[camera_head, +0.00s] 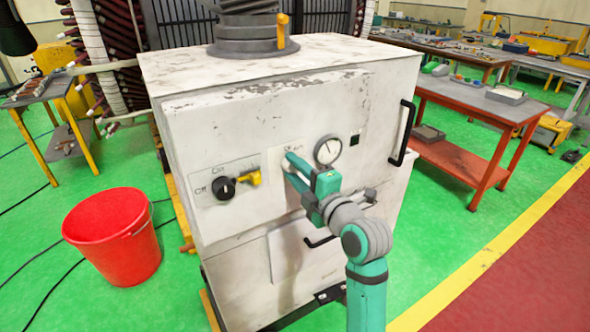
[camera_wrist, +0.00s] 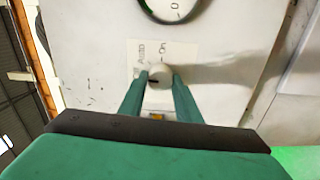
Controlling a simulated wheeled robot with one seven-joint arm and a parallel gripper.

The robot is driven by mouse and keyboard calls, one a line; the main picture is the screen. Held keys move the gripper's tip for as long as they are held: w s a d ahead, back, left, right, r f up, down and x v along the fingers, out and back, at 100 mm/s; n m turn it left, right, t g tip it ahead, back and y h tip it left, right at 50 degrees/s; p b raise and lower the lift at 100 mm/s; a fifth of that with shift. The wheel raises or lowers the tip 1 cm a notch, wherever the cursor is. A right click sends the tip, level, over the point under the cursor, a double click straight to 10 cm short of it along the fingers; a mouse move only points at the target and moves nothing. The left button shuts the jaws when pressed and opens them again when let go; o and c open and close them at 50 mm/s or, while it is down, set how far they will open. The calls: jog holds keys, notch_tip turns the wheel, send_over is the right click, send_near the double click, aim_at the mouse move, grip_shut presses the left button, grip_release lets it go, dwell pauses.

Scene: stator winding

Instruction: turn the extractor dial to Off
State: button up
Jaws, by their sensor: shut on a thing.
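A large white cabinet (camera_head: 250,120) stands in front of me with dials on its front panel. My gripper (camera_head: 289,165) is at the panel, just left of the round gauge. In the wrist view its two green fingers are shut on a small pale dial (camera_wrist: 159,73), one finger on each side. The dial's setting is hard to tell. A black dial (camera_head: 223,188) with Off and On labels sits further left, apart from my gripper. Which one is the extractor dial cannot be told.
A yellow lever (camera_head: 251,179) sits between the black dial and my gripper. The gauge (camera_head: 328,150) is close to my gripper on the right. A black handle (camera_head: 402,133) juts out further right. A red bucket (camera_head: 115,245) stands on the floor at left.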

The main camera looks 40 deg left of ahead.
jog(key=shift+s+a+f+n, duration=0.1)
jog(key=shift+n, duration=0.5)
jog(key=o, duration=1.1)
jog(key=shift+c, duration=0.2)
jog(key=shift+d, duration=0.2)
jog(key=shift+s+d, duration=0.1)
jog(key=shift+d, duration=0.2)
jog(key=v, duration=1)
